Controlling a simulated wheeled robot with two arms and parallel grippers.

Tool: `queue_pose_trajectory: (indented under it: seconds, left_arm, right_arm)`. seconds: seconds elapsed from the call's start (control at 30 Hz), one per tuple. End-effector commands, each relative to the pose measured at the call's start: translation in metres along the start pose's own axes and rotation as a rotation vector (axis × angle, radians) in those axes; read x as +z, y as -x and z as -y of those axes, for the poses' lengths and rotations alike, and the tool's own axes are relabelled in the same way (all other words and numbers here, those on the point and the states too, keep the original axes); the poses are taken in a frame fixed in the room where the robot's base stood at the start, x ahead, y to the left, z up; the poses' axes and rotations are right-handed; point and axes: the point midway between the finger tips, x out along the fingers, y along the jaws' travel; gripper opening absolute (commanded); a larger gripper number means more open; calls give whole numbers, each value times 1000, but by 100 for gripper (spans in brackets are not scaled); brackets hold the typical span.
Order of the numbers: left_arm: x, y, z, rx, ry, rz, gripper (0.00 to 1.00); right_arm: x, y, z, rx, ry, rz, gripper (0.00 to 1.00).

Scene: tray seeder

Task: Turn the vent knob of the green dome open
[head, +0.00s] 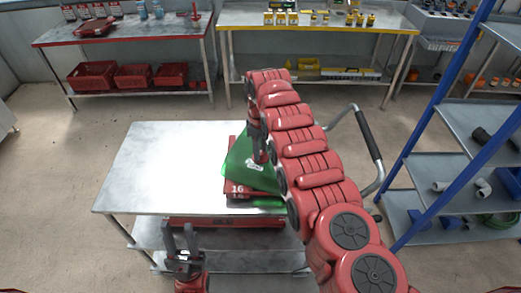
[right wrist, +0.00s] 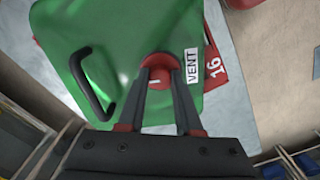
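The green dome (head: 243,172) stands on the metal table, partly hidden by my right arm. In the right wrist view the dome (right wrist: 110,40) fills much of the picture, with a black handle (right wrist: 87,90) and a white VENT label (right wrist: 191,67). The red vent knob (right wrist: 155,82) has a white mark and lies between the fingers of my right gripper (right wrist: 160,72). The fingers are apart around the knob; whether they press on it cannot be told. My left gripper (head: 181,238) is open and empty, at the table's front edge.
A red plate marked 16 (head: 237,189) lies by the dome. The table's left part (head: 150,165) is bare. A push handle (head: 368,135) and a blue-framed shelf (head: 432,120) stand to the right. Workbenches (head: 315,22) line the back.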

Motion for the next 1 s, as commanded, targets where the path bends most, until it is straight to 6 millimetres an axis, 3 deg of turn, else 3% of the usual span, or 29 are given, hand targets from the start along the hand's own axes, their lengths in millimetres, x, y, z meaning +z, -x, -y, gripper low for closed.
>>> queue_pose_trajectory:
  seconds: [0.03,0.17,0.57,1.0]
  left_arm:
    - [0,0,0,0,0,0,40]
    - [0,0,0,0,0,0,40]
    - [0,3,0,0,0,0,40]
    - [5,29,-1,0,0,0,40]
  right_arm:
    - [0,0,0,0,0,0,22]
    - [0,0,0,0,0,0,0]
    - [0,-1,0,0,-31,0,0]
    - [0,-5,0,0,-335,0,0]
